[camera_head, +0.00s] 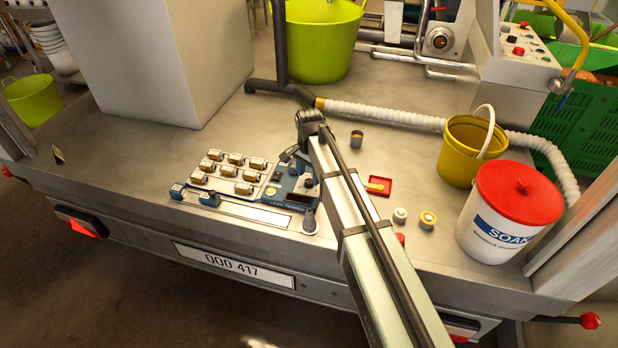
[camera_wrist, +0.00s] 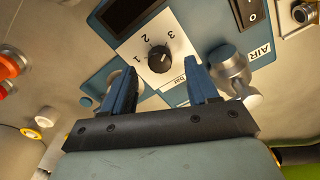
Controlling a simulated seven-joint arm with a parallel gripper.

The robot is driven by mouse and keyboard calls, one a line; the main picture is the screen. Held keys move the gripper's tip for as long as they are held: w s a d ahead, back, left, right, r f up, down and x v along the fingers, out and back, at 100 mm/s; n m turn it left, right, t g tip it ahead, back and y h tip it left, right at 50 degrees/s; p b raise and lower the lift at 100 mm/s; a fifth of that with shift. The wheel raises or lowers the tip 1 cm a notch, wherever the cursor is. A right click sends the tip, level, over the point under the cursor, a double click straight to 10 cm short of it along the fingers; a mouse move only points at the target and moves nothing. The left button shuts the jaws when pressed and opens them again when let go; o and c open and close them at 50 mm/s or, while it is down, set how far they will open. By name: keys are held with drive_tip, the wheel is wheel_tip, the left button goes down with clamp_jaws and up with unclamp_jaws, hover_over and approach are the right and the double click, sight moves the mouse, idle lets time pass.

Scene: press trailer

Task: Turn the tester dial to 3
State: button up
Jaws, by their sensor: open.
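The blue leak tester (camera_head: 275,192) stands on the trailer deck, partly hidden by my arm in the head view. In the wrist view its black dial (camera_wrist: 160,59) sits on a white plate (camera_wrist: 155,80) marked 1, 2 and 3, with a word like "bar" below. I cannot tell for sure which number the dial's mark points to. My gripper (camera_wrist: 159,70) is open, its two blue fingers on either side of the dial in the picture and apart from it. Whether the fingertips are level with the knob is unclear.
A metal AIR valve (camera_wrist: 230,65) is close beside the right finger. A black switch (camera_wrist: 247,12) and a dark display (camera_wrist: 128,12) are nearby. Several brass-coloured parts (camera_head: 235,158) sit on the tester's left. A red-lidded SOAK bucket (camera_head: 500,225) and yellow bucket (camera_head: 462,165) stand right.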

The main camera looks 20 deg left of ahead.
sight(309, 181)
wheel_tip(309, 181, up, 11)
idle(0.4)
drive_tip(key=shift+r, duration=0.15)
